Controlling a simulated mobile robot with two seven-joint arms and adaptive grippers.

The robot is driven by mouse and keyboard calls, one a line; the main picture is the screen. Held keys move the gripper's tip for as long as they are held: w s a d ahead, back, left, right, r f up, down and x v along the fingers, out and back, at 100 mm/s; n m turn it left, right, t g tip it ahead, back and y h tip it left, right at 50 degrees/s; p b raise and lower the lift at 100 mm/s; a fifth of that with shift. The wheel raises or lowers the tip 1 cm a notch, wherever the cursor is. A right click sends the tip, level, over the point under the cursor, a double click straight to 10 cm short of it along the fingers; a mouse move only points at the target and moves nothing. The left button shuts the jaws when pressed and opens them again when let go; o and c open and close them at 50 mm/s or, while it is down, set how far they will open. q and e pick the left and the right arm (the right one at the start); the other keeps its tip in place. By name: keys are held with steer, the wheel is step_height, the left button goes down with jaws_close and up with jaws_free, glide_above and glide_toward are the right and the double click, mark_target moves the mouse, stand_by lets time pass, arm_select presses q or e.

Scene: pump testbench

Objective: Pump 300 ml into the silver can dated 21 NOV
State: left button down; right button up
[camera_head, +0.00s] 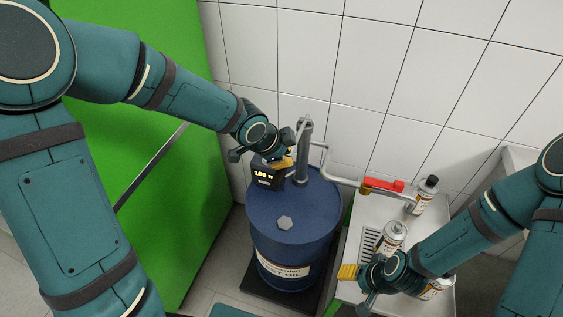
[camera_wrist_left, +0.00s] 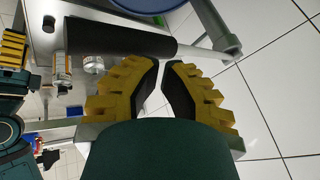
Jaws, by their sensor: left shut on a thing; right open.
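A blue drum (camera_head: 320,215) carries a grey hand pump (camera_head: 304,150), with a pipe running right to a red-handled valve (camera_head: 383,185). A dark display (camera_head: 265,178) appears to read 100; its unit is unclear. A third can (camera_head: 437,288) is partly hidden by my open right gripper (camera_head: 358,284). Can dates are unreadable.
The cans stand on a pale bench (camera_head: 350,290) with a slotted grate (camera_head: 370,242), right of the drum. A green cabinet (camera_head: 150,180) stands left, and a white tiled wall (camera_head: 370,70) is behind. The drum rests on a dark base (camera_head: 262,301).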

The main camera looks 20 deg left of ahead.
arm_select(q)
steer(key=shift+r+p, duration=0.45)
steer(key=shift+r, duration=0.25)
steer(key=r+p, duration=0.4)
steer(key=r, duration=0.1)
steer(key=shift+w+p, duration=0.3)
steer(key=shift+p, duration=0.1)
steer(key=shift+f, duration=0.1)
stand_by(0.4)
